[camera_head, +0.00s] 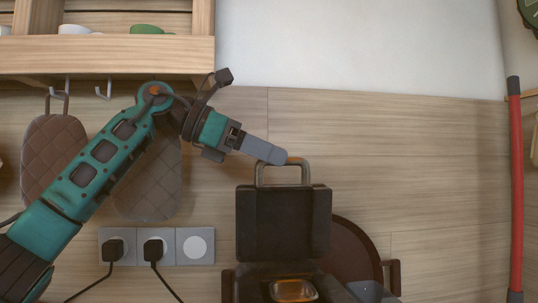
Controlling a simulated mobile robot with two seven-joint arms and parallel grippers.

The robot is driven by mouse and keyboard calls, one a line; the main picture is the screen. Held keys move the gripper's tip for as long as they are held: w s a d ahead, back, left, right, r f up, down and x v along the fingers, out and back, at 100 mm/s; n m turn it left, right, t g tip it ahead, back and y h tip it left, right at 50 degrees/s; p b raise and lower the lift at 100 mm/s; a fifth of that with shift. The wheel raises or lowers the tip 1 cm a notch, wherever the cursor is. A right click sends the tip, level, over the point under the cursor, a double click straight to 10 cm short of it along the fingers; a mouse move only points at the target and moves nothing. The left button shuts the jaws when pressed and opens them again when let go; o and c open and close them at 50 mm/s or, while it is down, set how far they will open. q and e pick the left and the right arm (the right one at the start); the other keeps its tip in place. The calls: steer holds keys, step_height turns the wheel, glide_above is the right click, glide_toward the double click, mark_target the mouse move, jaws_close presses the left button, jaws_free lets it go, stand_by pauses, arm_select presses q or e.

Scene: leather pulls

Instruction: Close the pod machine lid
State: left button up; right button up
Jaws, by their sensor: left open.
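The pod machine (240,285) stands at the bottom centre, cut off by the lower edge. Its dark lid (284,222) is raised and stands upright, with a metal loop handle (306,172) on its top edge. An amber-coloured piece (294,290) shows in the machine below the lid. My left gripper (278,157) is open. My right gripper is not in view.
A wooden shelf (110,56) with cups is at the upper left, with hooks and two brown quilted mitts below. Sockets (196,246) with two plugged cords are left of the machine. A round brown tray (352,258) stands behind it. A red pole (515,190) is far right.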

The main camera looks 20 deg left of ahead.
arm_select(q)
steer(key=shift+w+d+f, duration=0.1)
steer(key=shift+d, duration=0.05)
jaws_close()
stand_by(0.4)
